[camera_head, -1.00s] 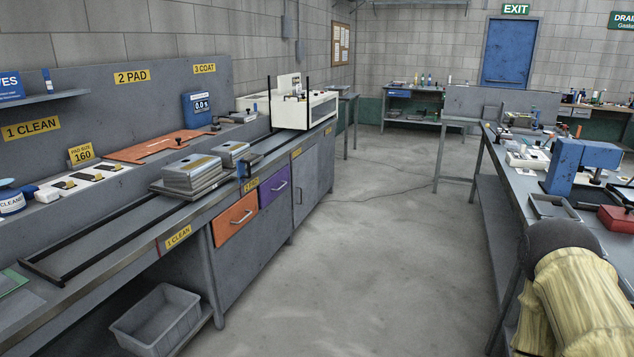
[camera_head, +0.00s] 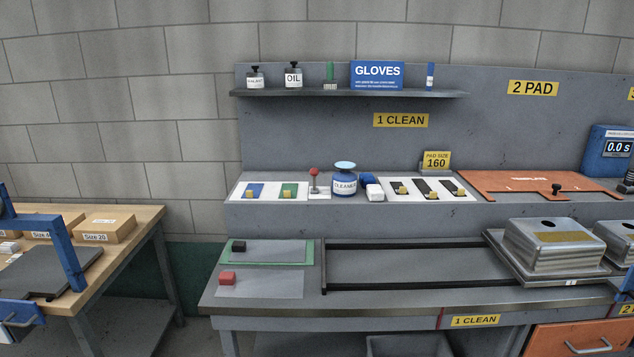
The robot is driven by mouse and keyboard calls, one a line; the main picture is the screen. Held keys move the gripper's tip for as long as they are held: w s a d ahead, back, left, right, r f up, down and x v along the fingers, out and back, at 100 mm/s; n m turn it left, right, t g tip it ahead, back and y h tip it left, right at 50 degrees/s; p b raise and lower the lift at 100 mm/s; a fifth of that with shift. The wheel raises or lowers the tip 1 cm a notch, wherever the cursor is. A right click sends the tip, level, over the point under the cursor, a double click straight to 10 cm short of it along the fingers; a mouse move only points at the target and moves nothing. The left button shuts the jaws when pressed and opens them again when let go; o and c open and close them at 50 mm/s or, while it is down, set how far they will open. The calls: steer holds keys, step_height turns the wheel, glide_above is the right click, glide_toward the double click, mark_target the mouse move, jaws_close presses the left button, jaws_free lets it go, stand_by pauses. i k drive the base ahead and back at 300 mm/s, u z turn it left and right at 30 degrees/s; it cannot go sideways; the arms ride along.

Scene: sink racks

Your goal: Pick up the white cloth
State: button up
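No white cloth can be made out with certainty. A small white item with a blue part (camera_head: 374,191) sits just right of the cleaner jar (camera_head: 344,182) on the raised ledge; whether it is cloth is too small to tell. My gripper is not in view.
The clean bench's metal rack rails (camera_head: 420,282) run along its middle. Steel sinks (camera_head: 550,247) stand at the right. A shelf (camera_head: 350,93) above holds bottles and a gloves sign. A wooden table (camera_head: 120,243) with boxes and a blue frame stands left, with a gap between.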

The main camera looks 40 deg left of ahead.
mark_target(374, 192)
steer(key=u, duration=0.75)
steer(key=i, duration=1.3)
steer(key=u, duration=0.6)
